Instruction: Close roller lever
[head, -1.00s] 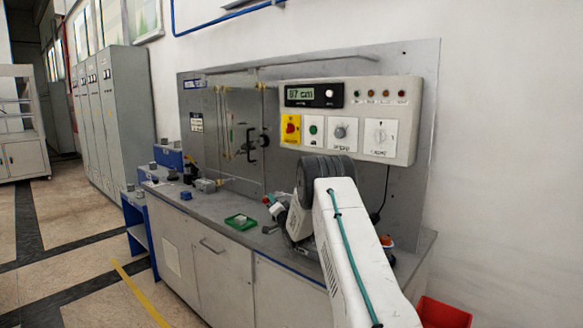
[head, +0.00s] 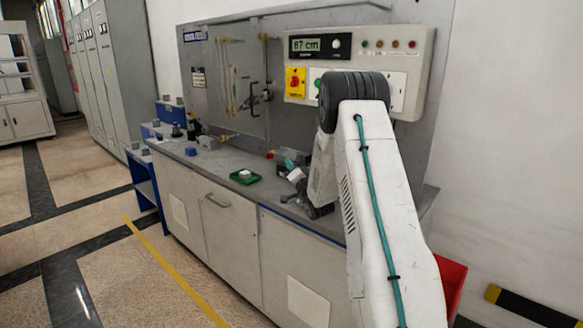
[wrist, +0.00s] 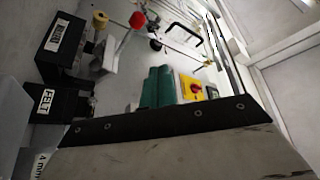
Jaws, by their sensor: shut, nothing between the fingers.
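My gripper (head: 288,162) is low over the bench top, left of my forearm. In the wrist view its two teal fingers (wrist: 160,72) are together, with nothing between them. A red knob (wrist: 138,20) on a thin metal rod shows beyond and left of the fingers, apart from them. A small red piece (head: 270,155) shows beside the gripper in the head view; I cannot tell if it is the same knob. A black handle (head: 265,95) is on the clear panel door and also in the wrist view (wrist: 186,33). I cannot tell for sure which part is the roller lever.
A green tray (head: 246,180) lies on the bench (head: 225,162), left of the gripper. A control box (head: 352,50) reads 87 cm. Black bins (wrist: 65,45), one labelled FELT, stand left in the wrist view. A red bin (head: 451,275) is at lower right. Floor in front is clear.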

